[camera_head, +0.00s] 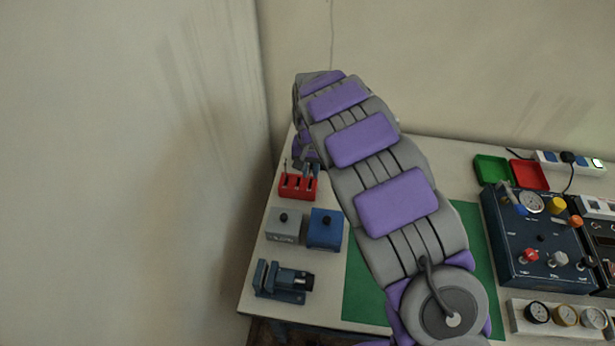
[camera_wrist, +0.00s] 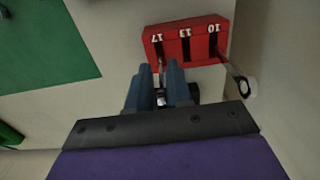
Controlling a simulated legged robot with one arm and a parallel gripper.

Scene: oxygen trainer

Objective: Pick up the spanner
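The red spanner holder (camera_wrist: 185,42) has slots marked 17, 13 and 10 in the wrist view; it also shows in the head view (camera_head: 298,187). A spanner (camera_wrist: 161,66) stands in the 17 slot. Another spanner (camera_wrist: 241,82) shows its ring end at the 10 slot. My gripper (camera_wrist: 160,72) has its two blue fingers a small way apart, with the 17-slot spanner's shaft between them and seemingly not pinched. A dark part beside the right finger is mostly hidden, perhaps the 13-slot spanner. In the head view my gripper (camera_head: 309,163) is just above the holder, partly hidden by my arm.
A grey box (camera_head: 284,226), a blue box (camera_head: 325,231) and a blue vise (camera_head: 283,282) stand in front of the holder. A green mat (camera_head: 365,290) lies under my arm. Green (camera_head: 491,170) and red (camera_head: 530,175) trays and a gauge panel (camera_head: 540,240) stand to the right. A wall is at left.

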